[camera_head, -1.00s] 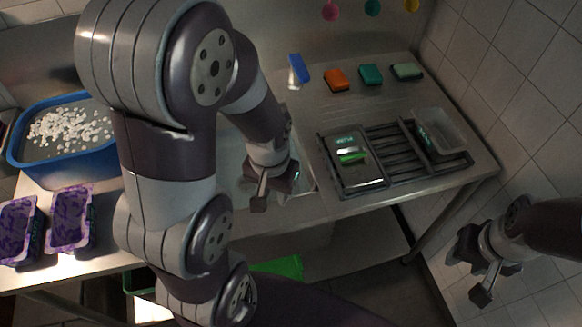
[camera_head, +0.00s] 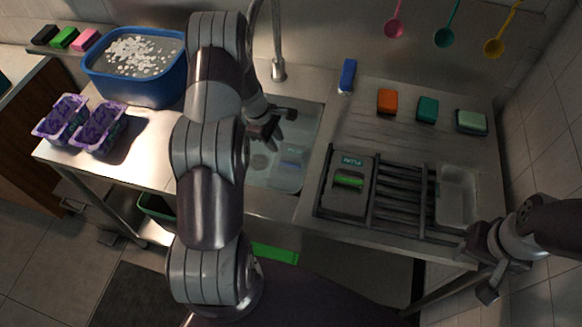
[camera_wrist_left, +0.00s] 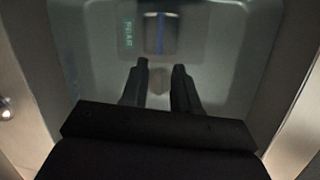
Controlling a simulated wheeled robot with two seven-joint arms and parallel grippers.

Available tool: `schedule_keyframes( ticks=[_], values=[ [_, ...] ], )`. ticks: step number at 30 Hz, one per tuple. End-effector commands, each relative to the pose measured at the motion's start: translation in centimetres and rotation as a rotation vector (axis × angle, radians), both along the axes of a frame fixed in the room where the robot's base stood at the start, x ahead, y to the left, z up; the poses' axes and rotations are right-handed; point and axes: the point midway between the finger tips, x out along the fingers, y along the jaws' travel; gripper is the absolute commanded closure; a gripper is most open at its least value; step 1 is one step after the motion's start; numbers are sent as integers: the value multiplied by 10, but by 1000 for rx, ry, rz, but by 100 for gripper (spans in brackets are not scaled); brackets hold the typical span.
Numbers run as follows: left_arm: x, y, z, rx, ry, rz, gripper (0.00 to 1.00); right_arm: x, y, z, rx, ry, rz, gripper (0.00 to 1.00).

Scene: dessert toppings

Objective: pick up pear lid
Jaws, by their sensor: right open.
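The pear lid lies in the sink basin. In the left wrist view it shows a pale green PEAR label (camera_wrist_left: 128,33) and a blue-striped handle (camera_wrist_left: 161,34). In the head view the lid (camera_head: 291,164) is a dim shape at the bottom of the basin. My left gripper (camera_head: 284,124) is above the back left part of the sink. In the left wrist view its fingers (camera_wrist_left: 161,68) are apart, with nothing between them, and point toward the near side of the handle. My right gripper (camera_head: 482,272) is open and empty beside the counter's right front corner.
A lid marked PLUM (camera_head: 349,196) with a green handle and a clear container (camera_head: 458,197) sit on the rack right of the sink. A tap (camera_head: 278,68) stands behind the sink. A blue tub (camera_head: 132,88) and purple trays (camera_head: 98,130) are on the left.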

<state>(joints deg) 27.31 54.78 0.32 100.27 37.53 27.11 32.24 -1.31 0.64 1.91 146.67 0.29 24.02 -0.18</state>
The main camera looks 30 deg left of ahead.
Motion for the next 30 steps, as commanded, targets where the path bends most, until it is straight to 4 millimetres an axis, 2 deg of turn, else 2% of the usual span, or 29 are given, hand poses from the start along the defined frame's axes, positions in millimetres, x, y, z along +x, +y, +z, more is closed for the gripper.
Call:
schedule_keyframes(
  ticks=[4,10,17,20,24,30],
  values=[
    [0,-3,-9,-9,11,32,70,0,0,1,0,0,0,57],
    [7,-14,-51,-9,14,33,70,0,0,6,0,0,0,57],
    [13,-23,-78,-8,12,30,70,0,0,13,0,0,0,57],
    [18,-32,-94,-8,14,29,70,0,0,21,0,0,0,57],
    [23,-37,-115,-7,11,30,70,0,0,23,0,0,0,57],
    [23,-37,-120,-6,11,30,70,0,0,22,0,0,0,57]
  ],
)
